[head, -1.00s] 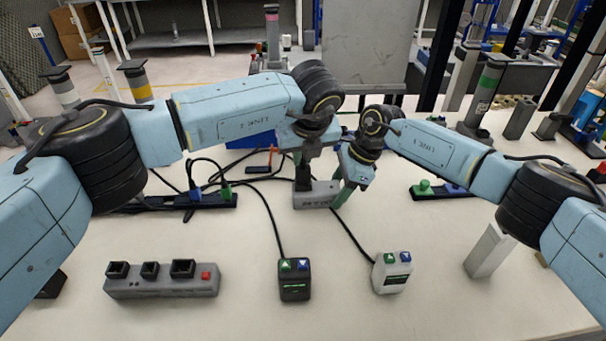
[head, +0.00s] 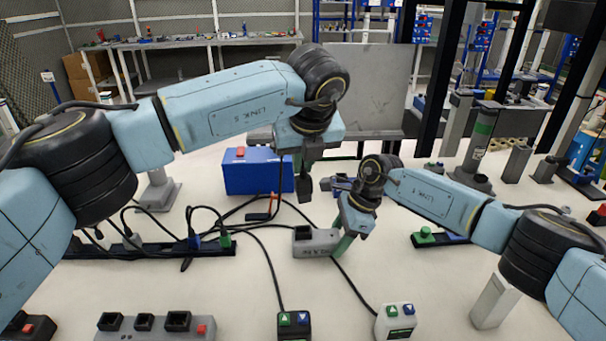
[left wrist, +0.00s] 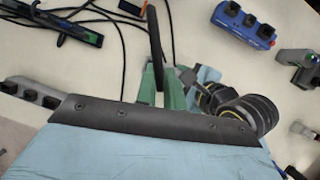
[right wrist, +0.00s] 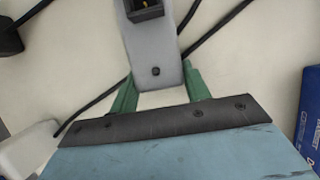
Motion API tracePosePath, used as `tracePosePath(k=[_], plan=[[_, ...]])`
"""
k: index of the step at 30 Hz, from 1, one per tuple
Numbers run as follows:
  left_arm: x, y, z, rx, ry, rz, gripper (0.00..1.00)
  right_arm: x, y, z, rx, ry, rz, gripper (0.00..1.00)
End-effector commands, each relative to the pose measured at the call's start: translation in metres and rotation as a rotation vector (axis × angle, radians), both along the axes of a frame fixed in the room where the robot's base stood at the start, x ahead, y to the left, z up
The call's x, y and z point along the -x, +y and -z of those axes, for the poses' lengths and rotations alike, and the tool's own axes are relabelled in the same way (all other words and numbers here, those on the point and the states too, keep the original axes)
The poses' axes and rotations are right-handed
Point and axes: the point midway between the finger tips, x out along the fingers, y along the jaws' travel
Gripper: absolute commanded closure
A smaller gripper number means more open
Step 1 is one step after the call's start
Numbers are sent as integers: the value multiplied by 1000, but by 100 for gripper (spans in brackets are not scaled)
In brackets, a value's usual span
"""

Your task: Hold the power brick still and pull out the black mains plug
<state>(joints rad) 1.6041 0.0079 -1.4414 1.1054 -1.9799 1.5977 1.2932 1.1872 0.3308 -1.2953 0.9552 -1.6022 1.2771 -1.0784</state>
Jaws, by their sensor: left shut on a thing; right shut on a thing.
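The grey power brick (head: 322,245) lies on the white table, with its dark socket on top open to view. My right gripper (head: 343,246) is shut on the brick's right end. In the right wrist view the brick (right wrist: 153,55) sits between the green fingers (right wrist: 160,95), its socket empty. My left gripper (head: 303,172) is shut on the black mains plug (head: 302,190) and holds it in the air above the brick, clear of the socket. The plug (left wrist: 156,48) also shows dark between the green fingers in the left wrist view.
A black power strip (head: 150,249) with several plugs and tangled cables lies left. A blue box (head: 257,178) stands behind. A grey socket block (head: 150,331), a black button box (head: 294,324) and a white button box (head: 395,322) are in front. A pale block (head: 492,303) stands right.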

Motion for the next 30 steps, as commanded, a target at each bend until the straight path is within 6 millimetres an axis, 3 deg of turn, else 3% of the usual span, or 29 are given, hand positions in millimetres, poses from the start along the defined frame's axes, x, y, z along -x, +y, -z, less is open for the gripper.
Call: tracePosePath(k=[6, 7, 12, 23, 30], plan=[[0, 0, -1, 0, 0, 1, 100, 0, 0, -1, -1, -1, -1, 82], [0, 0, -1, 0, 0, 1, 100, 0, 0, -1, -1, -1, -1, 49], [0, 0, 0, 0, 0, 1, 100, 0, 0, -1, -1, -1, -1, 28], [0, 0, 0, 0, 0, 1, 100, -1, -2, -6, -1, -2, 1, 28], [0, 0, 0, 0, 0, 1, 100, -2, -20, -46, 0, -5, 1, 28]])
